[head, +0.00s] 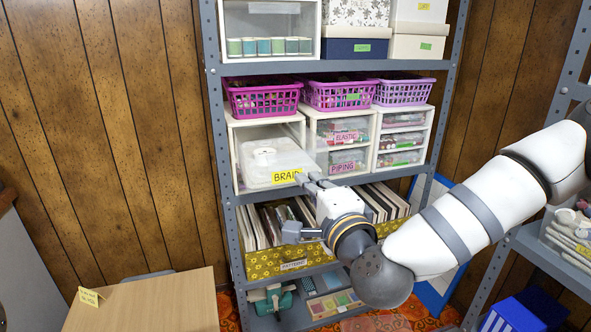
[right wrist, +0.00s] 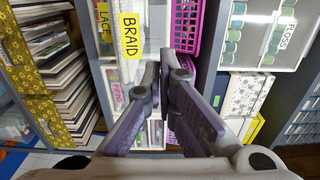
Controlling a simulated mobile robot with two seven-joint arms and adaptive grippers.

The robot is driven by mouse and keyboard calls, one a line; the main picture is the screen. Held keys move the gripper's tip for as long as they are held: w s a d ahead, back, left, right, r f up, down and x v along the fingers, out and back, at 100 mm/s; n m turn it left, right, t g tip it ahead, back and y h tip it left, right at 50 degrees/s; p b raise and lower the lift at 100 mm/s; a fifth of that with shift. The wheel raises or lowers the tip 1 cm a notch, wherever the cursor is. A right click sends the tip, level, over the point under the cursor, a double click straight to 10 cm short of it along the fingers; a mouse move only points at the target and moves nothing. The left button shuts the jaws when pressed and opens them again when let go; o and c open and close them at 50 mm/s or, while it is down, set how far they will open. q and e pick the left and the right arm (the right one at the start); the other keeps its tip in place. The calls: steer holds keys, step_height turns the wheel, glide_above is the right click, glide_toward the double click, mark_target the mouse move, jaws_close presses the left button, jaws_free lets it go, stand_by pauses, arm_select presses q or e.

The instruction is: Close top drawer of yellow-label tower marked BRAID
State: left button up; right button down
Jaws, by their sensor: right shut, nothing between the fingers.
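The BRAID tower (head: 231,150) is a white unit with clear drawers at the left of the shelf's middle level. Its top drawer (head: 262,150) is pulled out toward me, with a yellow BRAID label (head: 287,176) on its front. The label shows large in the right wrist view (right wrist: 130,36), beside a smaller yellow LACE label (right wrist: 104,22) on the drawer below. My right gripper (head: 306,181) is shut and empty at the right end of the drawer front. In the right wrist view its fingertips (right wrist: 166,72) are near the label; I cannot tell whether they touch the drawer. My left gripper is out of view.
Purple baskets (head: 262,99) stand on the towers. A tower with pink ELASTIC and PIPING labels (head: 345,137) is close on the right, behind my right gripper. Below is a yellow floral box of patterns (head: 265,266). A tan table (head: 150,305) is at lower left.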

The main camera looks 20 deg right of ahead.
mark_target(293, 163)
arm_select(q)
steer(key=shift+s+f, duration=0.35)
arm_select(e)
steer(key=w, duration=0.7)
steer(key=shift+a, duration=0.15)
steer(key=shift+s, duration=0.1)
